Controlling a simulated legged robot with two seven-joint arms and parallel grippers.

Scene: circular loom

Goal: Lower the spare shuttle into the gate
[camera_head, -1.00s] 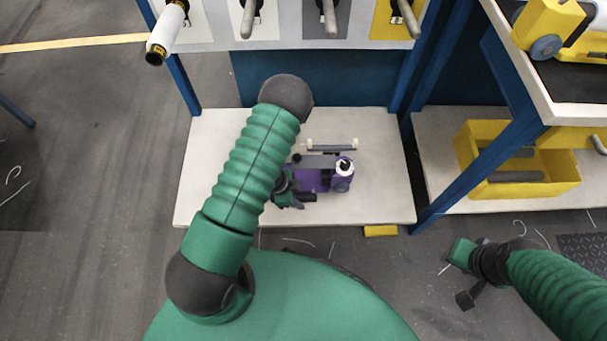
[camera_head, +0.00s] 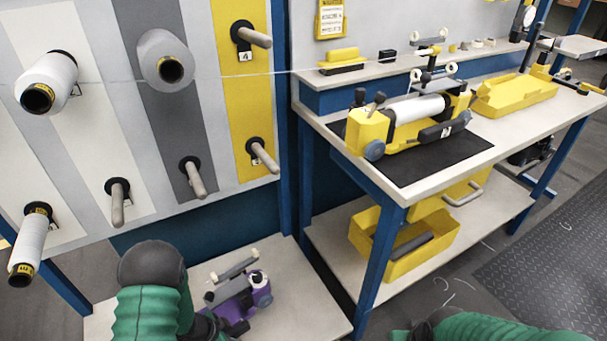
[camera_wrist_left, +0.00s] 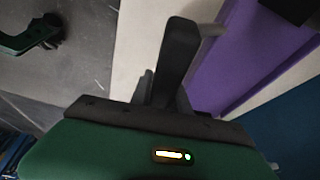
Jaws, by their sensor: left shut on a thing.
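A purple shuttle (camera_head: 238,292) with a white-and-dark round end sits on the pale low shelf (camera_head: 310,310) at the bottom. It also shows as a purple surface in the left wrist view (camera_wrist_left: 225,60). My left gripper (camera_head: 212,325) reaches its near side, partly hidden by my arm, and is shut on it. A dark finger (camera_wrist_left: 177,60) stands beside the purple body in the wrist view. My right gripper (camera_head: 415,332) is mostly cut off at the bottom edge, so its jaws cannot be read. I cannot identify the gate for certain.
A yellow machine with a white roll (camera_head: 415,108) stands on a black mat on the right bench. A yellow bin (camera_head: 408,262) is on the shelf below. Blue posts (camera_head: 372,265) separate the shelves. A panel with spools and pegs (camera_head: 110,110) rises behind my left arm.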

